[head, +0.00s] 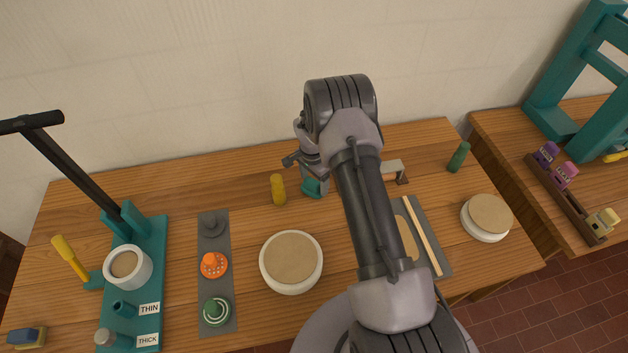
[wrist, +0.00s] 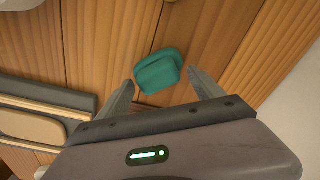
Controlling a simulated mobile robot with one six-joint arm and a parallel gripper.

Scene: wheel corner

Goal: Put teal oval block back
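The teal oval block (wrist: 158,72) lies on the wooden table just ahead of my fingertips in the wrist view. In the head view the teal block (head: 312,187) shows partly beside my arm, near the back middle of the table. My gripper (wrist: 163,85) is open, with one finger on each side of the block's near end, and nothing is clamped.
A yellow cylinder (head: 278,190) stands just left of the teal block. A green cylinder (head: 458,157) is at the back right. Round white-rimmed discs (head: 291,262) and a grey strip with knobs (head: 214,265) occupy the front. A teal stand (head: 150,270) is at left.

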